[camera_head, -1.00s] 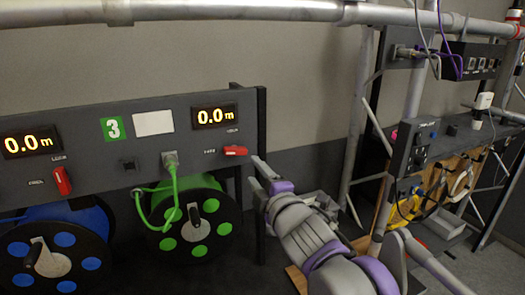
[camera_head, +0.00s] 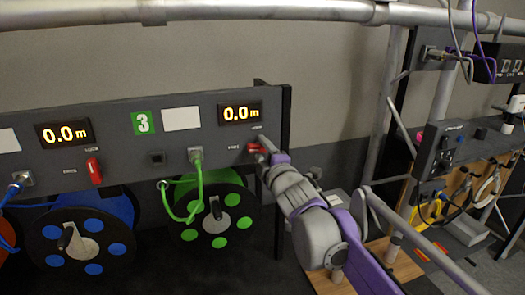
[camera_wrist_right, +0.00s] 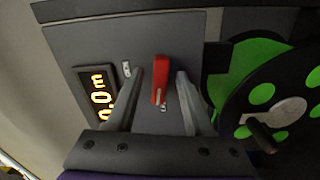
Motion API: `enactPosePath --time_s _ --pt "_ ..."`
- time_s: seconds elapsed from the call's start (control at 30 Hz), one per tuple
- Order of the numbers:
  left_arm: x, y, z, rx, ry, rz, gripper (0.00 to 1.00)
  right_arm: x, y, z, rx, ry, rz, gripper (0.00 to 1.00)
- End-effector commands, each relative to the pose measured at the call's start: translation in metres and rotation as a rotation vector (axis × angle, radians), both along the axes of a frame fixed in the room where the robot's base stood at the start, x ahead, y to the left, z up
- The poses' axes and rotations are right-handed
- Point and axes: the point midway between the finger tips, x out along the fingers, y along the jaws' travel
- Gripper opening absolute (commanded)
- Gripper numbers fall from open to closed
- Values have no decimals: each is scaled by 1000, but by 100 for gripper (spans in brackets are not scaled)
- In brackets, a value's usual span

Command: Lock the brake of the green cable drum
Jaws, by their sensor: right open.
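The green cable drum (camera_head: 213,222) sits under the dark panel, right of the blue drum, with a green cable (camera_head: 198,185) running to a socket above it. Its red brake lever (camera_head: 256,148) lies about level on the panel, below the 0.0 m display (camera_head: 241,113). My right gripper (camera_head: 266,147) is at this lever. In the right wrist view, the red lever (camera_wrist_right: 160,80) stands between the two fingers of my open right gripper (camera_wrist_right: 159,74), with a visible gap on each side. The green drum (camera_wrist_right: 258,95) is at the right there. My left gripper is out of view.
The blue drum (camera_head: 80,245) has its own red lever (camera_head: 94,171), standing upright on the same panel (camera_head: 110,145). A metal truss tube (camera_head: 200,12) crosses above. A bench with a dark control box (camera_head: 440,150) and cables stands at the right.

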Motion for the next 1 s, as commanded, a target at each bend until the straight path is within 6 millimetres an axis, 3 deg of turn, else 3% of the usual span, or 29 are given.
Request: enactPosePath --time_s 0.13,0.43,1.0 --pt "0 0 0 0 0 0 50 0 0 0 0 0 0 52" --pt "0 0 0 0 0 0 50 0 0 0 0 0 0 0" --pt "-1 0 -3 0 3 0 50 0 0 -1 74 25 0 0"
